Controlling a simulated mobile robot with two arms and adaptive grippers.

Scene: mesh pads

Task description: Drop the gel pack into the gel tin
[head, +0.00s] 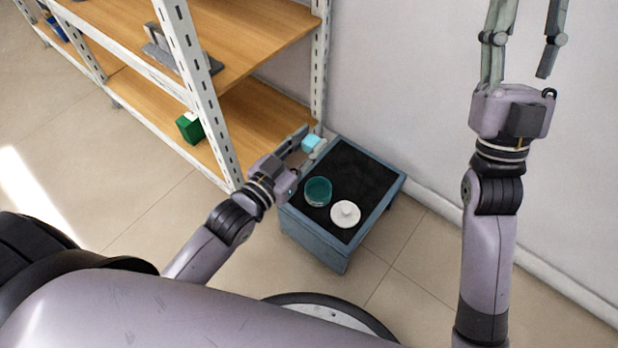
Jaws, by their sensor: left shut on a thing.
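The gel pack (312,142) is a small light-blue block. My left gripper (310,143) is shut on it and holds it above the far left edge of the small grey table. The gel tin (318,192) is a round teal container, open at the top, standing on the table's black mesh top. It is below the gripper in the picture, and the pack is apart from it. A round white lid with a knob (345,214) lies to the right of the tin. My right gripper (525,50) is raised at the upper right, fingers spread, empty.
The small table (343,256) stands against the wall, its far half bare. A metal shelf with wooden boards (245,112) is close on the left of my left gripper. A green box (190,127) sits on its lower board. Tiled floor is free in front.

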